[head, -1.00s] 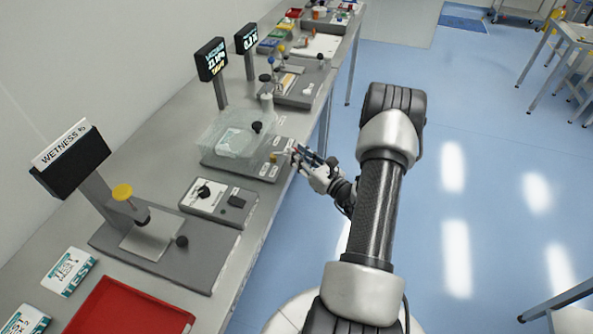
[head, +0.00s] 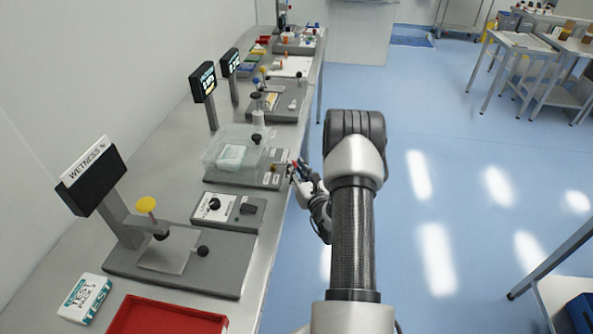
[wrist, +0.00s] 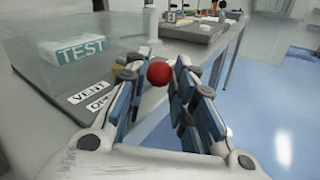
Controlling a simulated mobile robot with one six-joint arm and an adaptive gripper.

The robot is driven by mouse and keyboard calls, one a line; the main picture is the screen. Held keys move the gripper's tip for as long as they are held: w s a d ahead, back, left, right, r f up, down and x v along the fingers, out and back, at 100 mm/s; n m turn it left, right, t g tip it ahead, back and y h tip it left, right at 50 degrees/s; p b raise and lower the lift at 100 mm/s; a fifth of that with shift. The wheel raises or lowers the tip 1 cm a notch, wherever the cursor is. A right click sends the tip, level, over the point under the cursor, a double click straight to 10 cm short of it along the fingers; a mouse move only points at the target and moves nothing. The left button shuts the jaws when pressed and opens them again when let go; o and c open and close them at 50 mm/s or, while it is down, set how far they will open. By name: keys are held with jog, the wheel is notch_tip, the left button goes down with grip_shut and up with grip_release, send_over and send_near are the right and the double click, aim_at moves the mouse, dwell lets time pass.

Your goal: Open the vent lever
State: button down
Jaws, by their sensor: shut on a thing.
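The vent lever shows as a red ball knob (wrist: 158,73) between my fingers in the wrist view; its shaft is hidden. A label reading VENT (wrist: 88,93) lies on the grey base to its left. My gripper (wrist: 156,78) is shut on the red knob, one blue-padded finger on each side. In the head view my gripper (head: 292,171) is at the front edge of the station with the clear box (head: 216,151); the knob is tiny there. I cannot tell the lever's exact angle.
The clear box holds a TEST pack (wrist: 82,49). A unit with a black dial (head: 214,204), a wetness stand (head: 128,226) and a red tray (head: 165,318) stand nearer on the bench. Blue floor (head: 430,180) to the right is open.

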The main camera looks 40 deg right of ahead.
jog(key=shift+r, duration=0.1)
jog(key=c, duration=1.3)
grip_release()
jog(key=shift+c, duration=0.2)
jog(key=shift+s, duration=0.15)
jog(key=v, duration=1.1)
jog(key=shift+s+a, duration=0.3)
